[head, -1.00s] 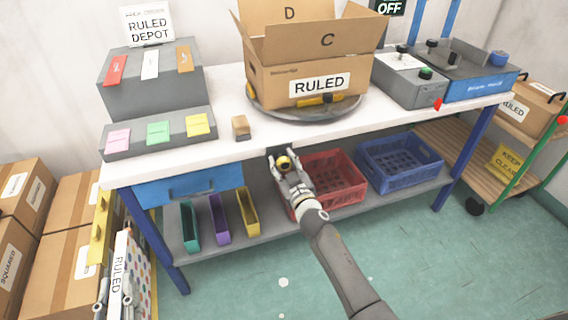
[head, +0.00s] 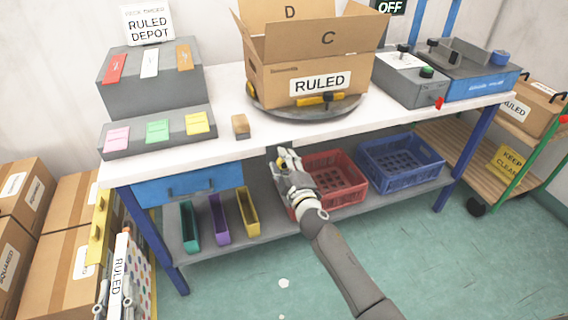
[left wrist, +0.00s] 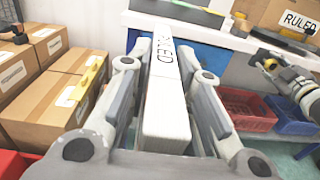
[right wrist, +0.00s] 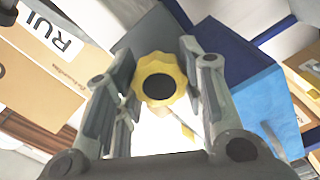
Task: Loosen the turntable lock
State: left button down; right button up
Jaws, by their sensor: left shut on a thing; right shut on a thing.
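The turntable lock is a yellow scalloped knob with a dark centre, seen in the right wrist view (right wrist: 158,68) between my right gripper's fingers. In the head view it is mostly hidden by my right gripper (head: 287,160), which is shut on it at the table's front edge. The round grey turntable (head: 345,112) lies on the table above and bears an open cardboard box (head: 315,60) labelled RULED. My left gripper (head: 115,302) is low at the left, shut on a white RULED package (head: 121,262), which also shows in the left wrist view (left wrist: 165,110).
The white table (head: 215,95) bears grey card stands at the left and a grey control box (head: 405,82) at the right. Red (head: 335,175) and blue (head: 400,165) crates sit on the shelf below. Cardboard boxes (head: 68,255) stand at the left.

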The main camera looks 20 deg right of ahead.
jog(key=n, duration=0.5)
jog(key=shift+f+n, duration=0.15)
jog(key=shift+n, duration=0.15)
jog(key=n, duration=0.5)
jog(key=shift+f+n, duration=0.1)
jog(key=shift+n, duration=0.2)
jog(key=shift+s, duration=0.1)
jog(key=o, duration=1)
jog(key=s, duration=1.2)
jog(key=shift+d, duration=0.2)
